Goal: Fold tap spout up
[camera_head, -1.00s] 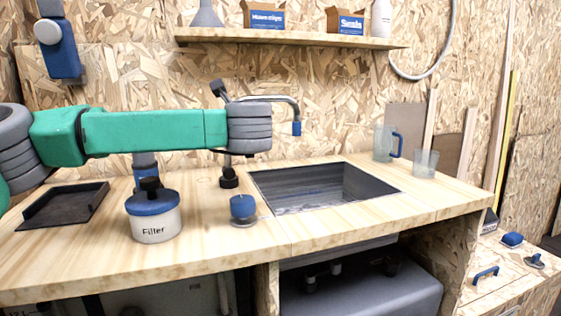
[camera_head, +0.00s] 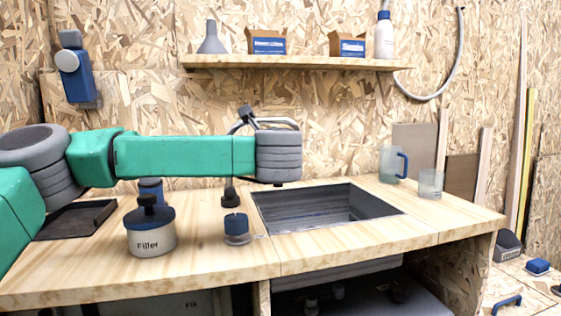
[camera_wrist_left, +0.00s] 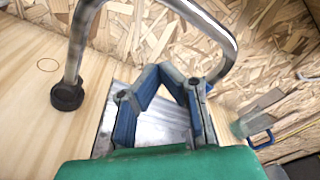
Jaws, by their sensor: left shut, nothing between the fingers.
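The tap is mostly hidden behind my left arm in the head view. Its black base (camera_head: 230,196) stands on the worktop left of the sink, and part of the metal pipe (camera_head: 240,125) shows above the arm. In the left wrist view, the chrome spout (camera_wrist_left: 222,45) arches from upper left down to the right, its end beside the right-hand finger. I cannot tell if they touch. My left gripper (camera_wrist_left: 160,76) is shut and empty, with blue fingers over the sink and below the arch. In the head view the wrist hides its fingers. My right gripper is not in view.
The sink basin (camera_head: 335,208) is sunk in the wooden worktop (camera_head: 210,265). A filter canister (camera_head: 152,236), a small blue-topped jar (camera_head: 237,229) and a dark tray (camera_head: 75,219) stand left. A jug (camera_head: 392,165) and cup (camera_head: 431,184) stand right. A shelf (camera_head: 290,63) is above.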

